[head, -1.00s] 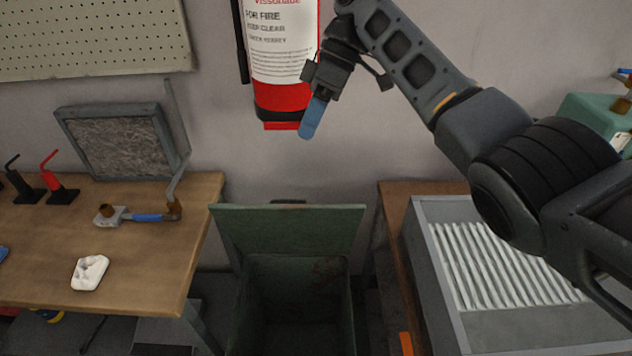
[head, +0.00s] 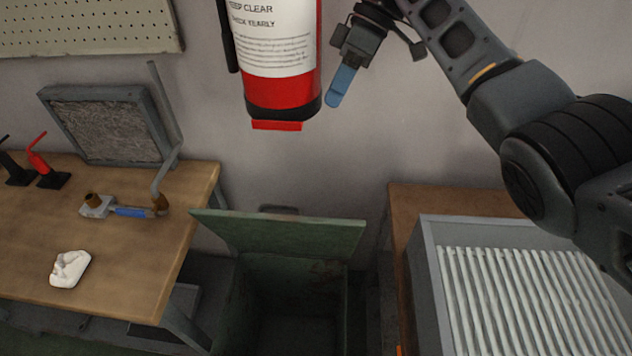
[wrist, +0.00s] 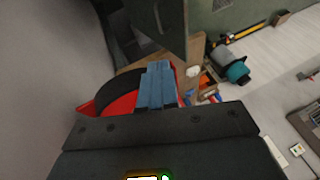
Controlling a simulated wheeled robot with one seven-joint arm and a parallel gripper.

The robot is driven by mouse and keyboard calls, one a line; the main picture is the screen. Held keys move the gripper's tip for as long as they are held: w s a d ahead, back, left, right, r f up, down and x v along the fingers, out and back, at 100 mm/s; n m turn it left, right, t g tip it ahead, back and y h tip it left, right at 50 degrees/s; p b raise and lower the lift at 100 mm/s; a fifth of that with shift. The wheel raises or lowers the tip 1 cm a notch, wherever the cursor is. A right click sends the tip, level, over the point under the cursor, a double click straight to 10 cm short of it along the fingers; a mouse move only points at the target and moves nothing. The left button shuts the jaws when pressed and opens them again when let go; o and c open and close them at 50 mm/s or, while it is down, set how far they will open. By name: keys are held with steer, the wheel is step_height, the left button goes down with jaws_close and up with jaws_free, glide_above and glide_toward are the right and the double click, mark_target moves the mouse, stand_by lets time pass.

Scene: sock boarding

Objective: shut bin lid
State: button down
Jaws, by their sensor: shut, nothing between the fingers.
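The green bin (head: 242,305) stands on the floor between two benches, and its dark inside shows from above. Its green lid (head: 280,236) is open, raised at the back of the bin towards the wall. My gripper (head: 335,102) is high above and behind the lid in the picture, just right of the fire extinguisher's bottom, pointing down. Its blue fingers are together and empty, and they also show in the wrist view (wrist: 157,85). The gripper is apart from the lid. A dark green panel (wrist: 165,25) in the wrist view may be the lid; I cannot tell.
A red fire extinguisher (head: 280,92) hangs on the wall close to my gripper. A wooden workbench (head: 120,235) with small items stands left of the bin. A grey ribbed box (head: 427,262) sits on a wooden bench (head: 450,200) to the right.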

step_height(320, 180, down, 10)
steer(key=b, duration=1)
steer(key=s+p+x, duration=0.2)
steer(key=p+x, duration=0.1)
steer(key=x, duration=0.9)
steer(key=shift+d, duration=0.2)
steer(key=shift+f, duration=0.15)
